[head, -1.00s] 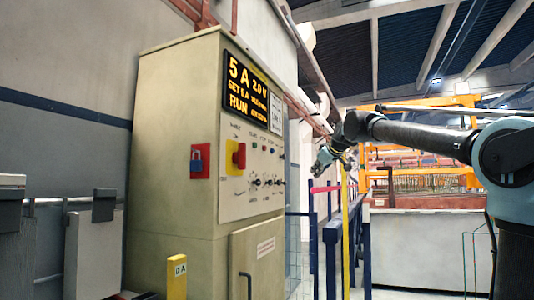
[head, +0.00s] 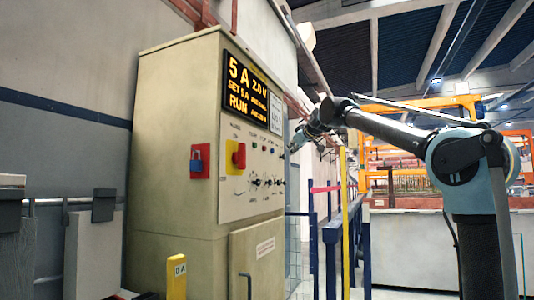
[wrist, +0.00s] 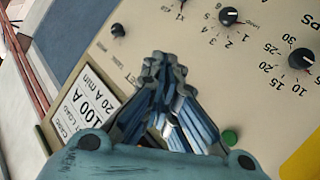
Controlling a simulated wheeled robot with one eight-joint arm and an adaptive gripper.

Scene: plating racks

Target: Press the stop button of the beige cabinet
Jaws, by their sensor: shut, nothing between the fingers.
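The beige cabinet (head: 175,150) stands left of centre in the head view, its control panel (head: 232,203) facing right. A small red button (head: 253,145) shows in the upper part of the panel, too small to read its label. In the wrist view the panel (wrist: 205,70) fills most of the picture, with a green button (wrist: 230,137) just right of my fingers. I see no red button there; my gripper covers part of the panel. My gripper (head: 292,149) is shut and empty near the panel's right edge; its fingers (wrist: 163,62) point at the panel. I cannot tell whether they touch it.
The panel also carries a lit display (head: 247,88), several black knobs (wrist: 229,16) and a red rotary switch on yellow (head: 238,155). A yellow post (head: 344,220) and blue railings (head: 330,260) stand right of the cabinet.

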